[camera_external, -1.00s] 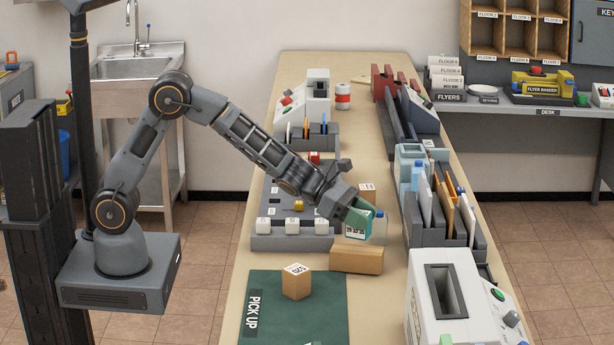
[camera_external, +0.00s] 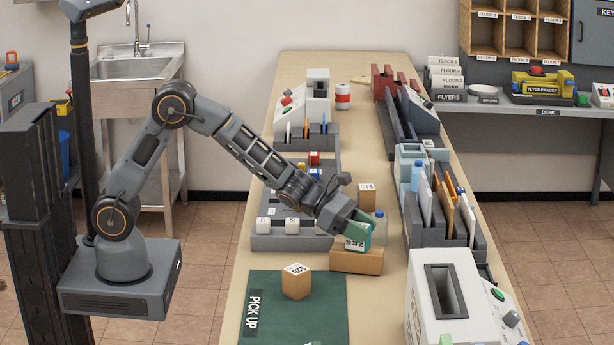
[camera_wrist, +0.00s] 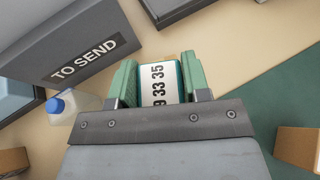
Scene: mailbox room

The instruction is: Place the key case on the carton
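The key case (camera_external: 356,240), teal with a white number label, is held between the green fingers of my gripper (camera_external: 357,228). It also shows in the wrist view (camera_wrist: 158,84), with a finger pressed on each side. The carton (camera_external: 357,262) is a low brown box lying on the table by the grey tray. The key case is over the carton's top in the external view, at its back edge; I cannot tell whether they touch. The carton is hidden in the wrist view.
A clear bottle with a blue cap (camera_external: 379,228) stands close to the right of the case. A small brown box (camera_external: 366,195) is behind. A labelled box (camera_external: 296,282) stands on the green pick-up mat (camera_external: 262,300). The grey to-send rack (camera_external: 430,236) borders the right.

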